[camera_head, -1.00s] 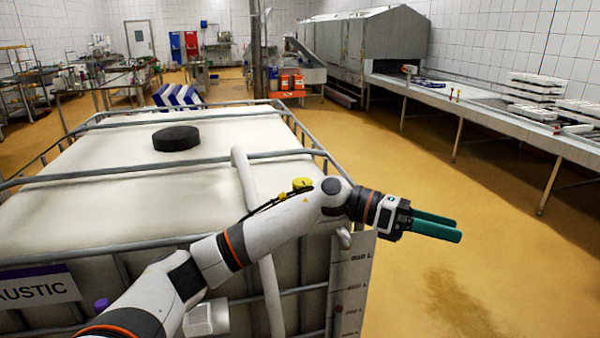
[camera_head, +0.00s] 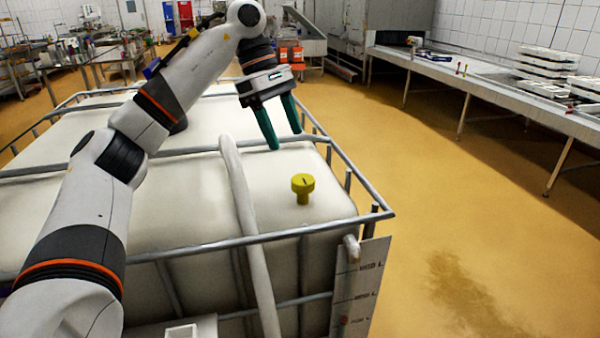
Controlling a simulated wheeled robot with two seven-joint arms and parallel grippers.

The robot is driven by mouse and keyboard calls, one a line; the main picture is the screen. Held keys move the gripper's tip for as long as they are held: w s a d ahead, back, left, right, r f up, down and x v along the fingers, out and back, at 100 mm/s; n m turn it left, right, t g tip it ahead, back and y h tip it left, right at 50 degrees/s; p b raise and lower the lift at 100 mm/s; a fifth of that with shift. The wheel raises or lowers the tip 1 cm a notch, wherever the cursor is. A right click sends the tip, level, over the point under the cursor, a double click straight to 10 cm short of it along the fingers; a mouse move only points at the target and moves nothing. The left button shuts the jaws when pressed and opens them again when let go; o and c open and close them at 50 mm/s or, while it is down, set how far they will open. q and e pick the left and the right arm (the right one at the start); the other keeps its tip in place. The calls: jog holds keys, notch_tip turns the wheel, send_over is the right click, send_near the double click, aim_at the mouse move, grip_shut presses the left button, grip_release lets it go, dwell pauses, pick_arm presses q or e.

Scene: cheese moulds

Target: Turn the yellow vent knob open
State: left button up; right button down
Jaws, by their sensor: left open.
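The yellow vent knob (camera_head: 303,186) stands upright on a short yellow stem on top of the white caged tank (camera_head: 270,215), near its front right corner. A dark mark shows on its top face. My left gripper (camera_head: 286,142) points down, above and behind the knob, slightly to its left in the picture. Its two green fingers are apart with nothing between them. It does not touch the knob. My right gripper is not in view.
A grey metal rail (camera_head: 262,241) runs around the tank's top. A pale pipe (camera_head: 238,190) crosses the top left of the knob. A black lid on the tank is mostly hidden behind my arm. A long steel table (camera_head: 480,88) stands at the right, beyond open floor (camera_head: 450,200).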

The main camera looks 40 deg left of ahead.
aim_at(302, 178)
pick_arm(q)
jog(key=p+x, duration=0.1)
jog(key=x, duration=0.8)
jog(key=shift+p, duration=0.4)
jog(key=shift+d+f, duration=0.25)
jog(key=shift+f, duration=0.2)
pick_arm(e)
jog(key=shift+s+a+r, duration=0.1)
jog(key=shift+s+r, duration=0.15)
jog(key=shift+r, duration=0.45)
pick_arm(q)
jog(key=c, duration=1)
jog(key=shift+o, duration=0.2)
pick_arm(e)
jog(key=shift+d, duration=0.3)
